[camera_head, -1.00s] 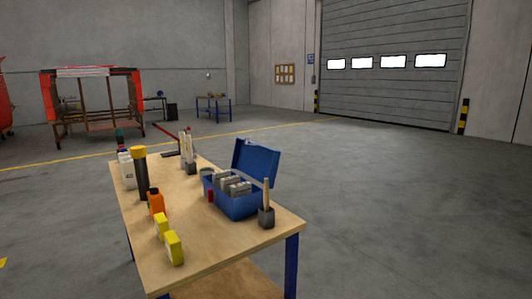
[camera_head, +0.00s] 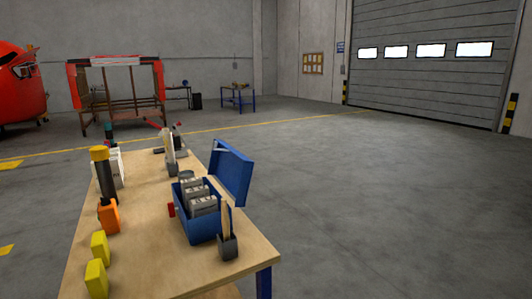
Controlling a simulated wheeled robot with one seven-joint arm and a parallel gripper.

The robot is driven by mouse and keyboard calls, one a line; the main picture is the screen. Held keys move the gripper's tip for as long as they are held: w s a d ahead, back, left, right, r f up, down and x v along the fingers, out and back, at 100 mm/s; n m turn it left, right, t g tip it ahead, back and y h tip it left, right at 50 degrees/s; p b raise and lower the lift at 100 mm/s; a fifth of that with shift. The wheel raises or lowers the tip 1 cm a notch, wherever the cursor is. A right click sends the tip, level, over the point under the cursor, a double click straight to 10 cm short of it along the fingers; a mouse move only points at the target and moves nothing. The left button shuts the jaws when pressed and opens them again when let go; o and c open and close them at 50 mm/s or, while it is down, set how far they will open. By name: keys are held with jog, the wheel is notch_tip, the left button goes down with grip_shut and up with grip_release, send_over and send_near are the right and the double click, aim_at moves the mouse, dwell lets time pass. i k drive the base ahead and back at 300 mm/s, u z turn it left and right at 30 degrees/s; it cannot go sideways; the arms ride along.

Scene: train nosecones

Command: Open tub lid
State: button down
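A blue tub (camera_head: 206,226) stands on the wooden table toward its right edge. Its blue lid (camera_head: 231,172) is tilted up and open at the far right side of the tub. Several grey items (camera_head: 198,196) sit inside the tub. A small red part (camera_head: 171,210) shows at the tub's left side. My gripper is not in view.
The wooden table (camera_head: 150,260) also bears a small dark holder (camera_head: 228,246), yellow blocks (camera_head: 97,278), an orange bottle (camera_head: 109,215) and a dark cylinder with a yellow top (camera_head: 104,176). Open floor (camera_head: 400,220) lies to the right. A red-framed rack (camera_head: 117,92) stands far behind.

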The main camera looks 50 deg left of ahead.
aim_at(234, 171)
jog(key=z, duration=0.05)
jog(key=i, duration=1.3)
jog(key=u, duration=1.7)
jog(key=i, duration=1.65)
jog(key=z, duration=0.05)
